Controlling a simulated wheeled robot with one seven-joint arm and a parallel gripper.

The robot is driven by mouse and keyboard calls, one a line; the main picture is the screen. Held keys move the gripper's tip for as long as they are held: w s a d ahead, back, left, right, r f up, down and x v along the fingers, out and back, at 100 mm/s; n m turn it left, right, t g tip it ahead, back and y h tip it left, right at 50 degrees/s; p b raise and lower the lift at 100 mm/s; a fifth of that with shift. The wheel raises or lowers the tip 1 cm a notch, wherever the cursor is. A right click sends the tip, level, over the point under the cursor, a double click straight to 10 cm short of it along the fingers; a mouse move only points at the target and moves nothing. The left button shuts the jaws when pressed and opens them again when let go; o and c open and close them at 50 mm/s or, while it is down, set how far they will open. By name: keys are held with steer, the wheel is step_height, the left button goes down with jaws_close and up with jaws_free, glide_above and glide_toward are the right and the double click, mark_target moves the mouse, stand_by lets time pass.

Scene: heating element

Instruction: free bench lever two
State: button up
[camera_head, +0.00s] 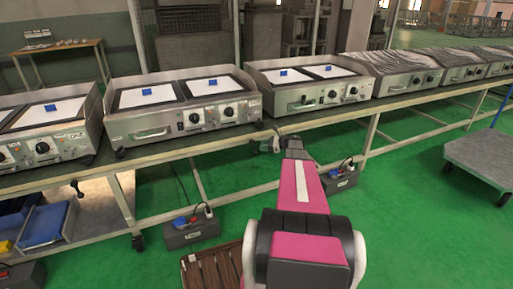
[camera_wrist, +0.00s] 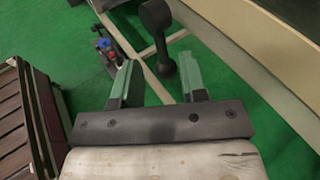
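A black bench lever (camera_wrist: 161,38) with a rounded head shows in the wrist view, ahead of my gripper (camera_wrist: 157,60). Its lower end appears in line with the gap between my two fingers, but I cannot tell whether it lies between them or beyond. The fingers are apart and I see no contact. In the head view my gripper (camera_head: 282,143) is at the front edge of the bench (camera_head: 230,142), where a dark lever (camera_head: 266,143) shows beside it, partly hard to make out. Another dark lever (camera_head: 77,188) hangs at the bench edge further left.
Several metal heating units, one here (camera_head: 185,108), stand on the bench. Grey boxes with plugs (camera_head: 190,232) and (camera_head: 342,178) sit below. A slatted brown crate (camera_head: 213,266) is on the floor near my arm. A grey cart (camera_head: 483,155) stands right; green floor between is clear.

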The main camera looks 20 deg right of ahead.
steer(key=shift+v, duration=2.3)
steer(key=c, duration=0.6)
steer(key=a+f+n+g+h, duration=0.1)
steer(key=a+f+g, duration=0.1)
steer(key=a+f, duration=0.1)
steer(key=s+a+f+n+g+h, duration=0.1)
steer(key=a+f+n+g+h, duration=0.1)
steer(key=a, duration=0.1)
steer(key=a+f+n+g+h, duration=0.1)
steer(key=a+f+n+g, duration=0.1)
steer(key=a+f, duration=0.1)
steer(key=shift+s+a+f+g, duration=0.3)
steer(key=shift+s+a, duration=0.05)
steer(key=shift+a, duration=0.25)
jaws_close()
steer(key=s+a+f+n+g+h, duration=0.2)
steer(key=a+f+n+g+h, duration=0.25)
steer(key=n+h, duration=0.6)
steer(key=w+a+r+n+t+h, duration=0.55)
steer(key=a+r+n+h, duration=0.35)
steer(key=r+h, duration=0.3)
steer(key=x, duration=1.3)
steer(key=shift+w+d+t, duration=0.2)
steer(key=shift+d+t, duration=0.1)
